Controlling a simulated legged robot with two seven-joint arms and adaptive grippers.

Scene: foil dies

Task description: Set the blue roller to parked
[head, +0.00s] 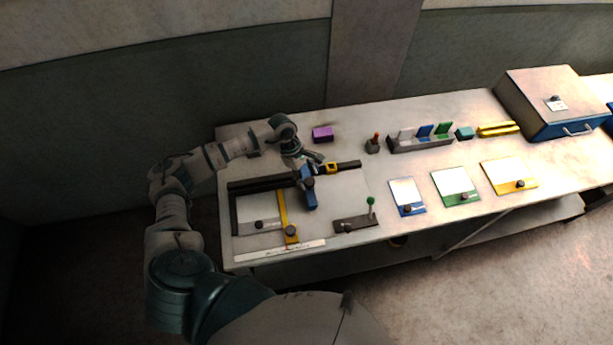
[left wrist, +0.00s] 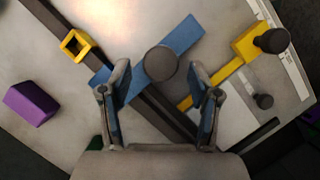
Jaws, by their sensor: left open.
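The blue roller (head: 309,197) is a blue bar lying across a dark rail (head: 346,165) on the table. In the left wrist view the blue roller (left wrist: 184,48) carries a round dark knob (left wrist: 161,64). My left gripper (head: 309,162) is above the rail at the roller's far end. In the left wrist view my left gripper (left wrist: 159,78) is open, its fingers apart on either side of the knob's line; I cannot tell whether they touch anything. A yellow square collar (head: 331,168) sits on the rail to the right of the roller. My right gripper is not in view.
A yellow bar with a dark knob (head: 290,234) lies left of the roller. A dark plate with a green-tipped lever (head: 371,204) is to the right. A purple block (head: 322,134) stands behind the rail. Knobbed panels, a slotted rack (head: 420,143) and a grey box (head: 548,93) stand farther right.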

